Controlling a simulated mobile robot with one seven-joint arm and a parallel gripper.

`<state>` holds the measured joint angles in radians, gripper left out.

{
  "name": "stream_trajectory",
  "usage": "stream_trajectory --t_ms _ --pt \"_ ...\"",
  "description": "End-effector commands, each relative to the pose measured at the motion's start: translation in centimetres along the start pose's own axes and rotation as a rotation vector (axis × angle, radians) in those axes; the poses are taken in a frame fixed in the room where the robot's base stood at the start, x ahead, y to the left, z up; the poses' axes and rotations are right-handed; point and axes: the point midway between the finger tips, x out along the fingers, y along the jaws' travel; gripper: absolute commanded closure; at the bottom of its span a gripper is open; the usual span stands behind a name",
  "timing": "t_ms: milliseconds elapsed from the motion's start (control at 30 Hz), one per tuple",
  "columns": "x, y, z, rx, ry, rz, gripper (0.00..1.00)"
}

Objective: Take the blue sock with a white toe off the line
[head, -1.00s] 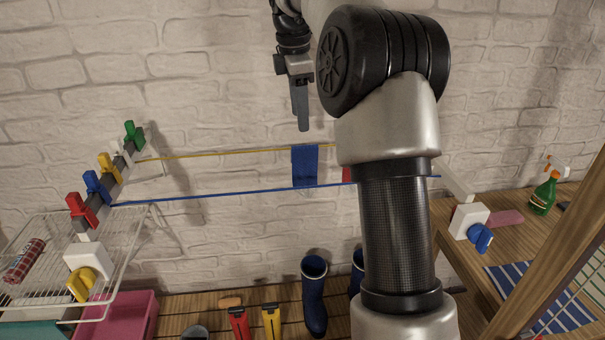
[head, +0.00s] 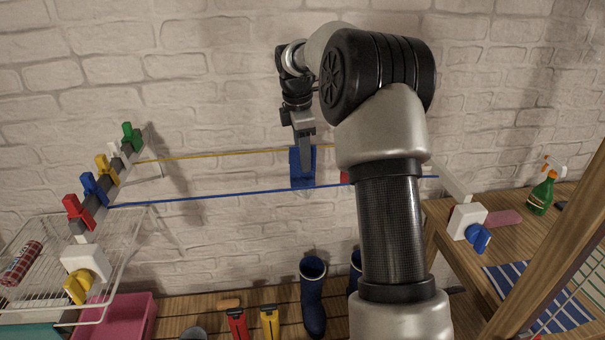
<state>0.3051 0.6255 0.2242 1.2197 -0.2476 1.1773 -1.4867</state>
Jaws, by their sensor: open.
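A blue cloth item (head: 295,178), which looks like the sock, hangs from the yellow line (head: 215,154) near the middle of the head view. A blue line (head: 220,194) runs nearer and lower. Part of a red item (head: 345,177) shows beside my arm, which hides the rest.
Coloured clothespins (head: 95,188) sit on a rail at the left, above a wire rack (head: 125,250). Blue boots (head: 313,295) stand below on wooden slats. A wooden shelf (head: 450,245) with a green spray bottle (head: 542,193) is at the right. A brick wall stands behind.

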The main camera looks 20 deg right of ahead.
Motion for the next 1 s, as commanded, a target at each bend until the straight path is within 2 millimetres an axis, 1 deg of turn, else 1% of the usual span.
stream_trajectory --t_ms 167,200,267,400,467,833,1000 --pt "0.0 0.0 0.0 0.001 0.000 0.000 0.53" --pt "0.0 0.0 0.0 0.001 0.000 0.001 0.57" --pt "0.0 0.0 0.0 0.001 0.000 0.001 0.67" --pt "0.0 0.0 0.0 0.001 0.000 0.001 0.90" --pt "0.0 0.0 0.0 0.001 0.000 0.001 1.00" --pt "-0.2 0.1 0.0 0.000 0.000 0.002 1.00" --pt "-1.3 0.2 0.1 0.000 0.000 0.005 1.00"
